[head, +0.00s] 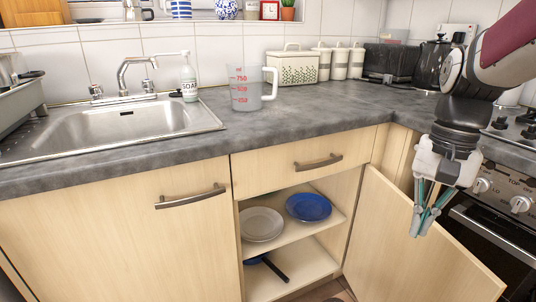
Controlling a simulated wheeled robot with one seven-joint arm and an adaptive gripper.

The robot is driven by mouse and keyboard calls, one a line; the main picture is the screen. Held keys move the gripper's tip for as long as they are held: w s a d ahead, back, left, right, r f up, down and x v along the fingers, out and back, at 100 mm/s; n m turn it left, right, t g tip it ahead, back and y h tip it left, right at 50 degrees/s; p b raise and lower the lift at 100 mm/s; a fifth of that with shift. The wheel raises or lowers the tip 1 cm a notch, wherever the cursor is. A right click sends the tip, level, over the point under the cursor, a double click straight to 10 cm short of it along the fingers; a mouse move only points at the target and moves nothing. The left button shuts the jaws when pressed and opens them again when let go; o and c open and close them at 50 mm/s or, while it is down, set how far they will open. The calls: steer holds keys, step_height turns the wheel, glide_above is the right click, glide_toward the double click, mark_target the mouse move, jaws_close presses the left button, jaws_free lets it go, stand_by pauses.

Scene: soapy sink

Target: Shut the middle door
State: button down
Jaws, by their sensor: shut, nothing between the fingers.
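The middle door (405,250) is a light wood panel. It stands open, swung out to the right from the cabinet under the drawer. Its cabinet (292,232) shows a shelf with a white plate (261,224) and a blue plate (308,207), and a dark-handled pan (275,268) below. My gripper (420,234) is shut and empty, pointing down in front of the open door, near its upper edge. I cannot tell whether it touches the door. The door's lower part is cut off by the picture's edge.
A closed door (110,245) is on the left, and a closed drawer (300,165) is above the open cabinet. The oven (505,215) with knobs stands right, close behind the door and my arm. The counter (330,110) holds a measuring jug (250,90) and a soap bottle (188,80).

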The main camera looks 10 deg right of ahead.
steer(key=d+f+m+y+p, duration=0.3)
steer(key=d+m+p, duration=0.55)
steer(key=d, duration=1.55)
steer(key=shift+t+h, duration=0.3)
steer(key=shift+h, duration=0.3)
steer(key=b+x, duration=0.2)
steer(key=x, duration=0.8)
steer(key=shift+w+d+f+b, duration=0.1)
steer(key=shift+w+b, duration=0.1)
steer(key=shift+b, duration=0.15)
